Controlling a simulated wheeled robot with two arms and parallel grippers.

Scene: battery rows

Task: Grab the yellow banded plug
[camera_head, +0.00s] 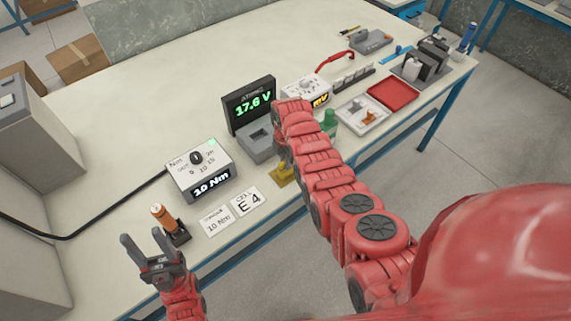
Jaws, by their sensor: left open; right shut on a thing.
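My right gripper (282,160) is at the table's front edge, in front of the grey voltage tester (259,143) that reads 17.6 V. It is mostly hidden by my own arm and is shut. A yellow piece (284,177) shows right at its fingertips; I cannot make out a band on it or its full shape. My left gripper (144,241) is open and empty at the lower left, with its fingers pointing up, beside an orange-handled driver (162,215) in a black holder (178,237).
A torque box (200,172) reading 10 Nm and two white cards (217,219) (248,201) lie between my grippers. Further right are a white tray (345,115), a red tray (392,95) and a grey rack (425,65). The table's back left is clear.

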